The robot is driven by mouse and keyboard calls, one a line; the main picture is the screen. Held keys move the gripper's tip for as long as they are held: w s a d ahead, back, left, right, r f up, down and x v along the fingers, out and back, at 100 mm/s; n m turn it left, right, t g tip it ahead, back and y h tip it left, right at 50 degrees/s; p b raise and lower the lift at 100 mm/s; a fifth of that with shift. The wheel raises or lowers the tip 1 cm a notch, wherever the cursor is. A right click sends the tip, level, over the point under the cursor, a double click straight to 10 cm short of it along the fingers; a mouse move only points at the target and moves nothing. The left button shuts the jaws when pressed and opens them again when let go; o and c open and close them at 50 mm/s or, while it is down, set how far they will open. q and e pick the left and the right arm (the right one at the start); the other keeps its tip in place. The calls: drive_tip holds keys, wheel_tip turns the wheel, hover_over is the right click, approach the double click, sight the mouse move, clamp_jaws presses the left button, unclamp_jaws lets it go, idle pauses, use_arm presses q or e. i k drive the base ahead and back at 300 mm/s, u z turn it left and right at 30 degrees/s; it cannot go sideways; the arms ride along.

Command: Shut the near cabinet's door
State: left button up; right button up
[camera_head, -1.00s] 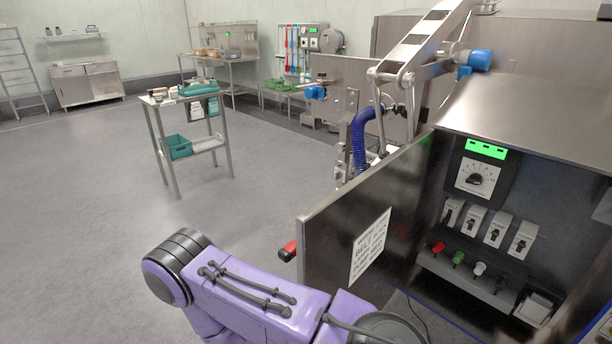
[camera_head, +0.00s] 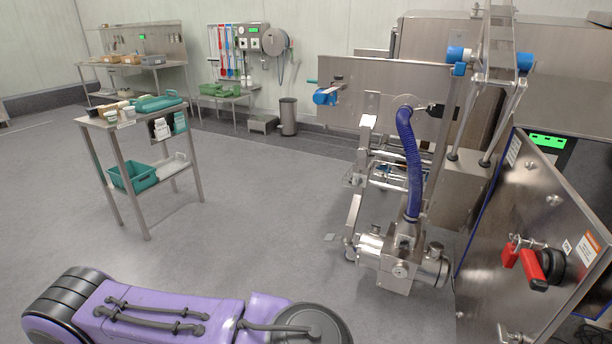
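The near cabinet's door (camera_head: 510,225) is a steel panel at the right of the head view. I see its outer face, with a red handle (camera_head: 533,268) on a black round mount, a red padlock-like piece and labels. The door stands partly open; a strip of the cabinet's inside (camera_head: 549,143) with a green display shows above its top edge. Most of the cabinet interior is hidden behind the door. A purple arm link of mine lies across the bottom left. Neither of my grippers is in view, and no contact with the door is visible.
Steel machinery with a blue hose (camera_head: 411,165) stands left of the door. A steel cart (camera_head: 116,165) with teal bins is at the left. A grey waste bin (camera_head: 288,117) stands by the back wall. The floor (camera_head: 260,220) between cart and machinery is clear.

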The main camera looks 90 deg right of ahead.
sight(530, 198)
drive_tip(key=i, duration=0.1)
drive_tip(key=z, duration=4.25)
drive_tip(key=i, duration=1)
drive_tip(key=u, duration=0.05)
drive_tip(key=k, duration=1)
drive_tip(key=u, duration=1.9)
drive_tip(key=i, duration=2.55)
drive_tip(key=z, duration=0.2)
